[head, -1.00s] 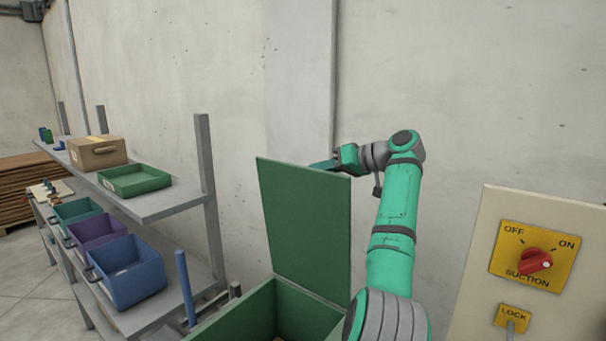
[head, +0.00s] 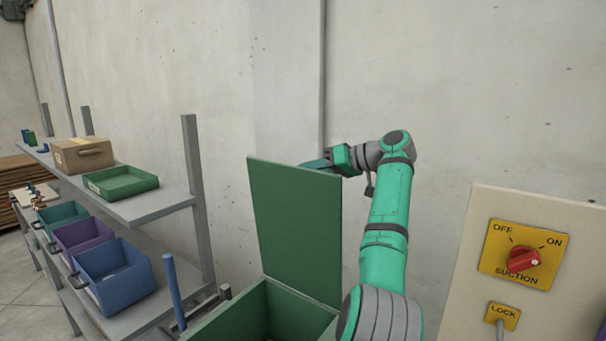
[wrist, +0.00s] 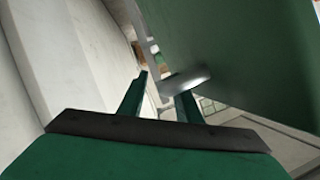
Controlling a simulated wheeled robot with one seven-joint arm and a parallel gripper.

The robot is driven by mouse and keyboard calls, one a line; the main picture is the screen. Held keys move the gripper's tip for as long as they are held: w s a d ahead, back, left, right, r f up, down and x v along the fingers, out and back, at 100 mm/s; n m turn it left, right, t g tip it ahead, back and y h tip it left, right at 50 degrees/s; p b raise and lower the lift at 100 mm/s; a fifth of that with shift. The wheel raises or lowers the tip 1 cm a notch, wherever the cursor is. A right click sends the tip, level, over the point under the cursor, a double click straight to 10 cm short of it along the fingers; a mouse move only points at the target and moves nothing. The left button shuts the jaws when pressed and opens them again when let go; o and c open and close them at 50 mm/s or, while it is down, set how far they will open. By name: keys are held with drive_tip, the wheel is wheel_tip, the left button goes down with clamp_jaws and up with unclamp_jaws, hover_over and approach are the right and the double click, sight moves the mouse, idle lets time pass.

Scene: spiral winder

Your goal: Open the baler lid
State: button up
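The green baler lid (head: 292,230) stands raised, close to upright, at the back of the open green baler box (head: 303,308). In the wrist view the lid (wrist: 258,60) fills the upper right. My gripper (head: 318,164) is at the lid's top edge, with its fingers partly hidden behind it. In the wrist view its two dark green fingers (wrist: 163,84) are apart. A pale, shiny handle-like piece (wrist: 186,80) on the lid shows by the right fingertip. I cannot tell whether they touch. Nothing is seen held between the fingers.
A grey shelf rack (head: 150,205) with bins and a cardboard box (head: 82,155) stands at the left. A blue post (head: 174,290) rises beside the baler. A suction switch panel (head: 523,255) stands at the right. A concrete wall (head: 440,90) is behind.

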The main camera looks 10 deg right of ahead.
drive_tip(key=v, duration=1)
drive_tip(key=shift+s+d, duration=0.25)
drive_tip(key=shift+r, duration=0.2)
